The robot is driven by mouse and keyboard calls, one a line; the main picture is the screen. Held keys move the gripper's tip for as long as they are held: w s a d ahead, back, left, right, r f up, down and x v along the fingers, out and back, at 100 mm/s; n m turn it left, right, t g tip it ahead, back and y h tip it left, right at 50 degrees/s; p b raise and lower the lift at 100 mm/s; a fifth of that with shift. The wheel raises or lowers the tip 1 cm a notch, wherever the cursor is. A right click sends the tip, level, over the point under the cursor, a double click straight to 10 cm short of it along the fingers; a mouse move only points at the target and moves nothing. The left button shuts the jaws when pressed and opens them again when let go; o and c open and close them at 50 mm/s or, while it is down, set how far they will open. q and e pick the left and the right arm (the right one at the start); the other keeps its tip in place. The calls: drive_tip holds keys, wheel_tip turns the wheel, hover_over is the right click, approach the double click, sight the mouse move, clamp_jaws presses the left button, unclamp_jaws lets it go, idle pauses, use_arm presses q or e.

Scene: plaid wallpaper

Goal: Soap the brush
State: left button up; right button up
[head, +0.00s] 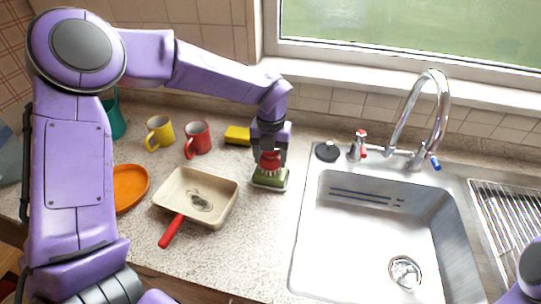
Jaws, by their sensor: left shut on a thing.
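My left gripper (269,152) points down over the counter and is shut on the red upper part of the brush (269,163). Directly beneath the red part is a green block-like piece with a pale lower edge (269,180). I cannot tell whether this green piece is part of the brush or a separate thing under it. The fingers hide some of the red part. A round black piece (327,151) sits at the sink's back left corner; I cannot tell whether it is a soap dispenser. My right gripper is out of view.
A beige pan (170,200) with a dark stain and red handle lies left of the gripper. A yellow mug (159,134), red mug (197,140), yellow block (237,135) and orange plate (130,187) are nearby. The sink (350,240) and faucet (440,110) are right.

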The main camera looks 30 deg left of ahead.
use_arm(q)
drive_tip(key=shift+s, duration=0.2)
drive_tip(key=shift+w+f, duration=0.1)
drive_tip(key=shift+f, duration=0.1)
drive_tip(key=shift+f+b, duration=0.3)
drive_tip(key=shift+b, duration=0.1)
idle(1.0)
drive_tip(key=shift+r, duration=0.1)
wheel_tip(320, 180, up, 7)
drive_tip(key=p, duration=0.5)
drive_tip(key=shift+p, duration=0.4)
idle(0.4)
